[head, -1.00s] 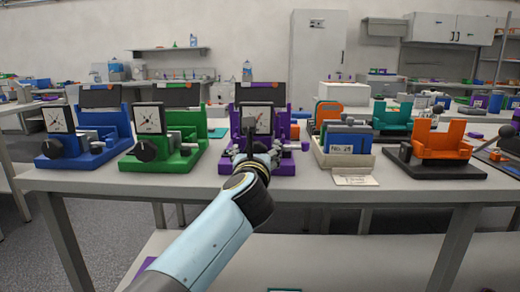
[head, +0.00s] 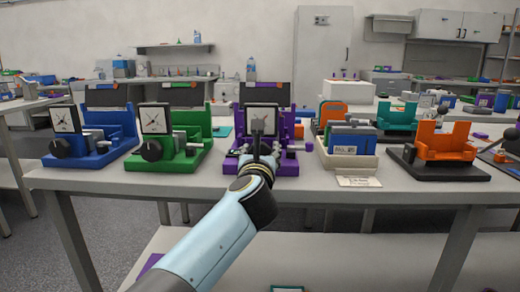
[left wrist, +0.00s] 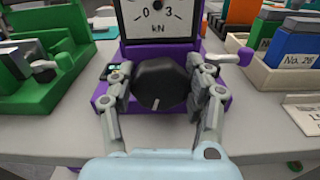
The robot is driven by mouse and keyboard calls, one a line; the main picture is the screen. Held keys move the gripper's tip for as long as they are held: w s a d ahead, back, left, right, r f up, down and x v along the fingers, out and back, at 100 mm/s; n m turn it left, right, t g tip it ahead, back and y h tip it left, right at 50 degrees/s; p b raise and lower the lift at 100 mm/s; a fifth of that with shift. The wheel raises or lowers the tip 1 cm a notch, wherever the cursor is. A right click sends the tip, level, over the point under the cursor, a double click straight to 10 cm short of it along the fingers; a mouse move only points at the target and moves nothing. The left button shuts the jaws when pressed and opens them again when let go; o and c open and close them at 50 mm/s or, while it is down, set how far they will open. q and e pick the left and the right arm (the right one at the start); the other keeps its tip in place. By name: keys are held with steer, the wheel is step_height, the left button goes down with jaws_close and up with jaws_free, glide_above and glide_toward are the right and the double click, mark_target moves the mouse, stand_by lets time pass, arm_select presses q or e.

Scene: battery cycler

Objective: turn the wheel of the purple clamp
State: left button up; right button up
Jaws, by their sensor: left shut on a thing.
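The purple clamp (head: 290,130) stands on the bench, with a white dial gauge (head: 264,120) on its front. In the left wrist view, its black wheel (left wrist: 160,88) sits below the gauge face, with a white mark near the wheel's lower edge. My left gripper (left wrist: 161,78) is at the wheel, one finger on each side, shut on it. In the head view, my wrist hides the wheel and most of the left gripper (head: 258,150). My right gripper is not in view.
A green clamp (head: 190,160) and a blue clamp (head: 105,155) stand to the left. A cream box (head: 345,160) with blue cards stands close on the right, with a label in front. An orange fixture (head: 445,145) is farther right. The bench front edge is clear.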

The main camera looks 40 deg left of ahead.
arm_select(q)
steer(key=o, duration=1.2)
steer(key=shift+v, duration=3.8)
